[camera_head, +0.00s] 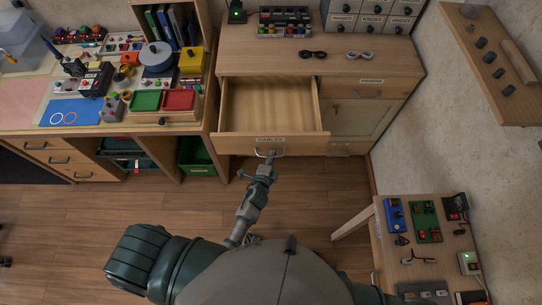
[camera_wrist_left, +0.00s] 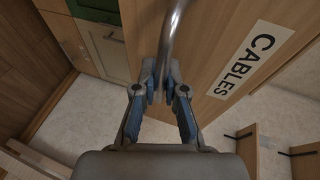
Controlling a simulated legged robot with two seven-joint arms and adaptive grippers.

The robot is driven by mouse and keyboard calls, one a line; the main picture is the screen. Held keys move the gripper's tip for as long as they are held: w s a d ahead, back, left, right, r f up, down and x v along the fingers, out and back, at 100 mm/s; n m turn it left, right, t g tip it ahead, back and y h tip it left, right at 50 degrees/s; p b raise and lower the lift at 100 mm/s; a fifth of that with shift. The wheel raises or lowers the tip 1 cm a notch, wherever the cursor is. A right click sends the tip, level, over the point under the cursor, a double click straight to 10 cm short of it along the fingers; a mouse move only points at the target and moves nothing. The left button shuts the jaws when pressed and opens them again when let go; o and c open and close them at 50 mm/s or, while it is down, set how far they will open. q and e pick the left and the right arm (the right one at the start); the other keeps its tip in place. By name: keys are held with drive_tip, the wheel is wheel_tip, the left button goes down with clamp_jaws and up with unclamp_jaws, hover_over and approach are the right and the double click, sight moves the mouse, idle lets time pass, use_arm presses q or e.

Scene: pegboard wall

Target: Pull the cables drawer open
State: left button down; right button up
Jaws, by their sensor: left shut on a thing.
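The cables drawer (camera_head: 272,140) is a wooden drawer in the cabinet at the centre of the head view. It stands well open, and its bare, empty inside shows. Its front bears a white CABLES label, which is large in the left wrist view (camera_wrist_left: 243,60). A curved metal handle (camera_wrist_left: 172,40) is on the drawer front. My left gripper (camera_head: 267,158) is at this handle, in front of the drawer. In the left wrist view my left gripper (camera_wrist_left: 165,85) has its two blue-padded fingers shut around the handle's lower part. My right gripper is not in view.
A cabinet top (camera_head: 335,60) holds two pairs of glasses. A cluttered workbench (camera_head: 100,125) stands at left. A small table (camera_head: 400,250) with electronic boards stands at lower right. Wooden floor (camera_head: 330,200) is clear in front of the drawer.

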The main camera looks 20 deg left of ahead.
use_arm(q)
drive_tip(key=c, duration=1.2)
unclamp_jaws()
drive_tip(key=shift+d, duration=0.35)
drive_tip(key=shift+c, duration=0.2)
drive_tip(key=shift+o, duration=0.2)
drive_tip(key=shift+w, duration=0.1)
drive_tip(key=shift+d, duration=0.1)
drive_tip(key=v, duration=1.2)
drive_tip(key=shift+f, duration=0.1)
